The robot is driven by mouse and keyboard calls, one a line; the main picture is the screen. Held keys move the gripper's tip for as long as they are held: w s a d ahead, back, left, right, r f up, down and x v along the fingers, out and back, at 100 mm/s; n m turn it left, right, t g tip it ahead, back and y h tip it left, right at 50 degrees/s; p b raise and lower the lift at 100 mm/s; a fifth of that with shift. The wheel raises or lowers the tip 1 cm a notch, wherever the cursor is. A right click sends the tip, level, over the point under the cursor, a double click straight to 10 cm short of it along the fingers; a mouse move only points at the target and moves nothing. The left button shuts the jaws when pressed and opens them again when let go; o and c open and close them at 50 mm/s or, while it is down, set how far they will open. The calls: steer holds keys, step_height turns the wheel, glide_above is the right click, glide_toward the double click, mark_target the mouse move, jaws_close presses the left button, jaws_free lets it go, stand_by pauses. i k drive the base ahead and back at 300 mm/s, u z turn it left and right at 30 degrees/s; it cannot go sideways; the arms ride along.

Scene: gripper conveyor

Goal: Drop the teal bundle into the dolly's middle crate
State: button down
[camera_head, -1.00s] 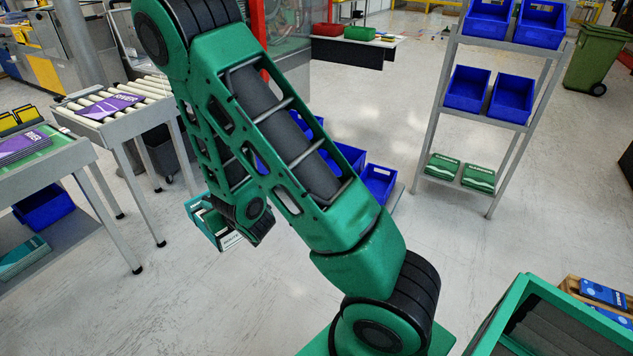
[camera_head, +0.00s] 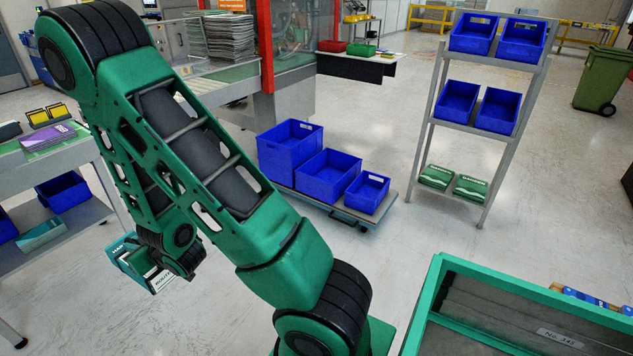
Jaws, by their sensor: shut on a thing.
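The teal bundle (camera_head: 133,262) hangs at the end of my arm at the lower left, above the floor. My gripper (camera_head: 165,262) is shut on it; the wrist hides the fingertips and part of the bundle. The dolly (camera_head: 343,214) stands on the floor in the middle of the view, with three blue crates in a row. The left crate (camera_head: 289,162) is the tallest, the middle crate (camera_head: 324,182) is lower, and the right crate (camera_head: 366,194) is the smallest. The bundle is left of the dolly and nearer to me, well apart from it.
A grey shelf rack (camera_head: 420,150) with blue bins and green bundles stands right of the dolly. A table (camera_head: 75,160) with purple bundles is at the left. A green-framed bin (camera_head: 440,290) is at the lower right. The floor before the dolly is clear.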

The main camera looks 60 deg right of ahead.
mark_target(329, 175)
steer(key=z, duration=0.15)
steer(key=i, duration=0.7)
steer(key=z, duration=0.6)
steer(key=i, duration=0.95)
steer(key=z, duration=0.8)
steer(key=i, duration=0.75)
steer(key=z, duration=0.95)
steer(key=i, duration=0.7)
steer(key=z, duration=0.55)
